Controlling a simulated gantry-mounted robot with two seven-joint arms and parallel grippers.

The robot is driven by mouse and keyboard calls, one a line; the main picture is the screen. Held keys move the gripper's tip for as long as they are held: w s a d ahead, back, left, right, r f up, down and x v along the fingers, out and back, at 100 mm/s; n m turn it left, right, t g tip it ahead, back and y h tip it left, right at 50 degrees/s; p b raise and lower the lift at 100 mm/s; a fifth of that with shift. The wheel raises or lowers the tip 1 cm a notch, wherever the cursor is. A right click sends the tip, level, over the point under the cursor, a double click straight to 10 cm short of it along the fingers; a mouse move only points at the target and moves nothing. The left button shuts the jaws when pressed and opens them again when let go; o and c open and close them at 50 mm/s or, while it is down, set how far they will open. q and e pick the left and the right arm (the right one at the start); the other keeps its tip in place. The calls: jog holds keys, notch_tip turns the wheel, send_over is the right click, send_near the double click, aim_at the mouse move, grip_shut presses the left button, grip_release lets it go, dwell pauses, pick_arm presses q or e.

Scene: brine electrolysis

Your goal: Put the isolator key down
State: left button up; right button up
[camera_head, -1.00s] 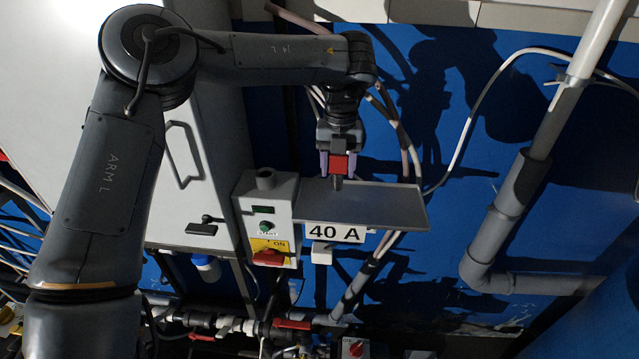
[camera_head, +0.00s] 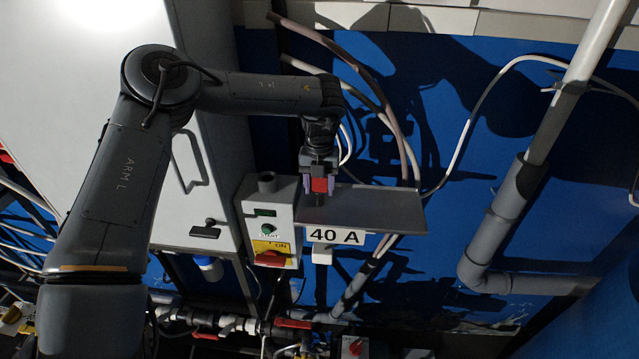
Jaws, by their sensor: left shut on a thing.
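The isolator key has a red head (camera_head: 319,185) and a dark shank pointing down. My left gripper (camera_head: 319,183) is shut on its red head. The key is over the left part of a grey shelf (camera_head: 375,209) with a "40 A" label on its front. I cannot tell whether the shank touches the shelf. My right gripper is not in view.
A control box (camera_head: 268,205) with a round socket on top, a green button and a red switch stands just left of the shelf. A large white cabinet (camera_head: 150,190) is behind my left arm. Grey pipes (camera_head: 520,185) run at the right. The shelf's right part is bare.

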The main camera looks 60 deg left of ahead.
pick_arm(q)
jog(key=shift+f, duration=0.1)
jog(key=o, duration=1.2)
jog(key=shift+r, duration=0.25)
notch_tip(320, 180, up, 10)
jog(key=shift+r+b, duration=0.25)
jog(key=shift+b, duration=0.45)
jog(key=shift+r, duration=0.65)
